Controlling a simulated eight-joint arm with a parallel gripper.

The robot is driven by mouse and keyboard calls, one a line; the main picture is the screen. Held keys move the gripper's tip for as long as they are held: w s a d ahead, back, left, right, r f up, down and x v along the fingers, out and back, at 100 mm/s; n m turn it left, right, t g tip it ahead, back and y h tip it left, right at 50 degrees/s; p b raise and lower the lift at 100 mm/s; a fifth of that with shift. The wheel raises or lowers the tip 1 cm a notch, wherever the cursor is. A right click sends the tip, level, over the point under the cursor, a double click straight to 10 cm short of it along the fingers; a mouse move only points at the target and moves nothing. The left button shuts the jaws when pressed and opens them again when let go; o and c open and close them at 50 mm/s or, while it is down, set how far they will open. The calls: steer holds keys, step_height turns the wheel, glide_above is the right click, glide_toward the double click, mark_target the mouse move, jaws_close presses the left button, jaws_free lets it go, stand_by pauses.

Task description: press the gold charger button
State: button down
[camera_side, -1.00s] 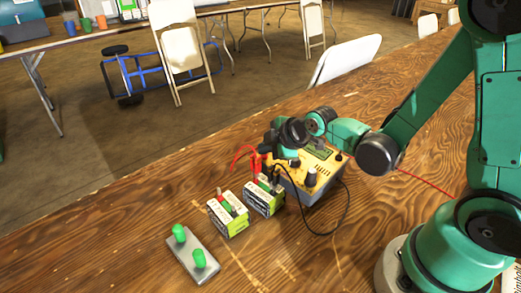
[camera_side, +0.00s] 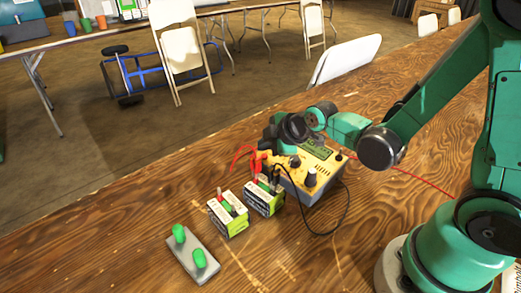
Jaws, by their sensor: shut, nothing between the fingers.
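The yellow charger (camera_side: 325,167) sits on the wooden table with a display (camera_side: 318,150) and dark knobs on its top. I cannot pick out a gold button; it may be hidden behind my gripper or too small to see. My gripper (camera_side: 265,157) points down at the charger's left end, close to the red and black clips. It is shut with nothing held. I cannot tell whether its tips touch anything.
Two green-and-white batteries (camera_side: 230,213) (camera_side: 264,195) stand left of the charger, with red clips (camera_side: 256,165) and a black cable (camera_side: 347,205) nearby. A grey plate with two green knobs (camera_side: 194,258) lies at the front left. The table's front is clear.

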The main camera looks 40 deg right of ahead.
steer(key=shift+a+r, duration=0.25)
steer(key=shift+r, duration=0.95)
steer(key=shift+a+r, duration=0.2)
steer(key=shift+r, duration=1)
steer(key=s+r+m+g, duration=0.2)
steer(key=s+r+m, duration=0.1)
steer(key=s+m, duration=0.6)
steer(key=m, duration=0.3)
steer(key=shift+s+d, duration=0.35)
steer(key=shift+s, duration=0.05)
